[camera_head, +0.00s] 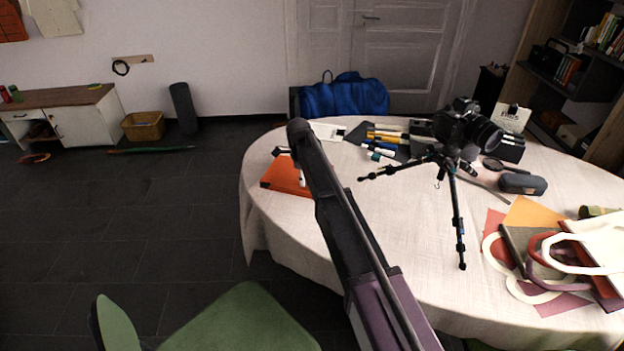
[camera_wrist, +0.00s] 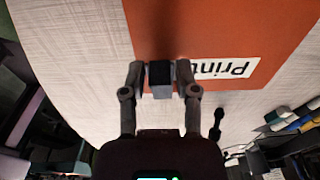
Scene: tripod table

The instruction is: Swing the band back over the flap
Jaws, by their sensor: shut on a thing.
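An orange wallet (camera_head: 283,178) lies on the table's left part. It fills the top of the wrist view (camera_wrist: 235,35), with a white label (camera_wrist: 228,69) reading "Print…", partly covered. My gripper (camera_wrist: 160,76) is over the wallet's near edge, its two fingers shut on a small dark piece with a grey lower face (camera_wrist: 161,91). This piece seems to be the band or its tab; I cannot tell how it joins the wallet. A darker patch on the orange beyond it may be shadow. In the head view my arm hides the gripper and part of the wallet.
A camera on a small tripod (camera_head: 457,210) stands right of my arm on the round table (camera_head: 375,260). Pens and markers (camera_head: 385,136) lie behind. Papers and loops (camera_head: 545,255) lie at the right. A green chair (camera_head: 235,325) stands in front.

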